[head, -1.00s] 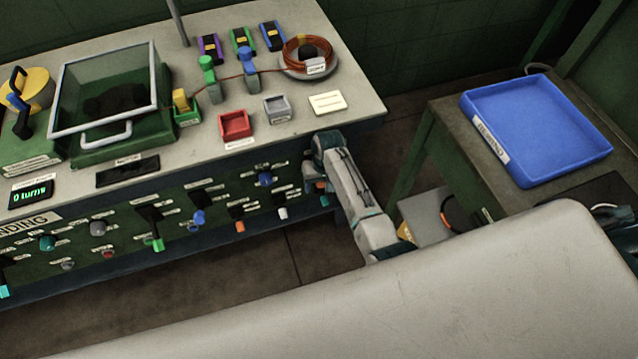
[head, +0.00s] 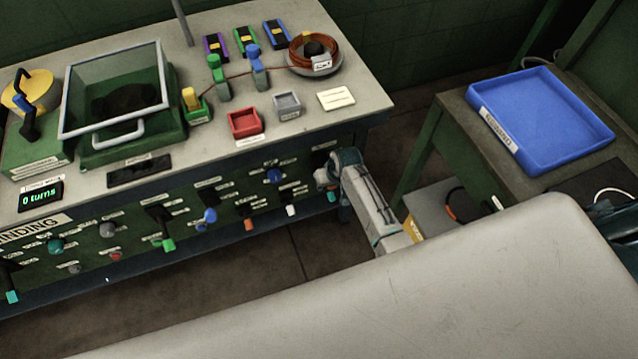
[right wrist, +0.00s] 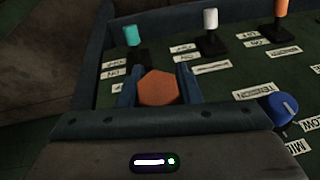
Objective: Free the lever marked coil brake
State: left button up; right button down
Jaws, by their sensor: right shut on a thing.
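My right gripper (head: 328,180) is at the right end of the bench's front panel. In the right wrist view my right gripper (right wrist: 158,90) is shut on an orange six-sided piece (right wrist: 158,88), seen end-on between the two fingers. What lies behind this piece is hidden, and I cannot tell whether it is on a lever. No label that I can read as coil brake shows. Close by stands a teal-tipped lever (right wrist: 132,37), which also shows in the head view (head: 332,196). My left gripper is not in view.
Beside it are a white-tipped lever (right wrist: 210,20), an orange-tipped lever (right wrist: 282,8) and a blue tension knob (right wrist: 284,106). A blue tray (head: 540,120) stands on the right table. Red (head: 245,123) and grey (head: 287,106) bins sit on the bench top.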

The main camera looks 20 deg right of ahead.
pick_arm(q)
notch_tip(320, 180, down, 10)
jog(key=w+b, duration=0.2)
jog(key=b, duration=0.9)
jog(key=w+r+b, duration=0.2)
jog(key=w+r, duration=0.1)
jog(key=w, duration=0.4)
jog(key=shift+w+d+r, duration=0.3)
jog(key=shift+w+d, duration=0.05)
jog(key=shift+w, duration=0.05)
pick_arm(e)
notch_tip(320, 180, down, 6)
jog(key=w+t, duration=0.2)
jog(key=t, duration=0.7)
jog(key=shift+n+y, duration=0.3)
jog(key=shift+y, duration=0.1)
jog(key=shift+r, duration=0.1)
jog(key=c, duration=1.1)
grip_release()
jog(key=shift+w, duration=0.1)
jog(key=shift+o, duration=0.2)
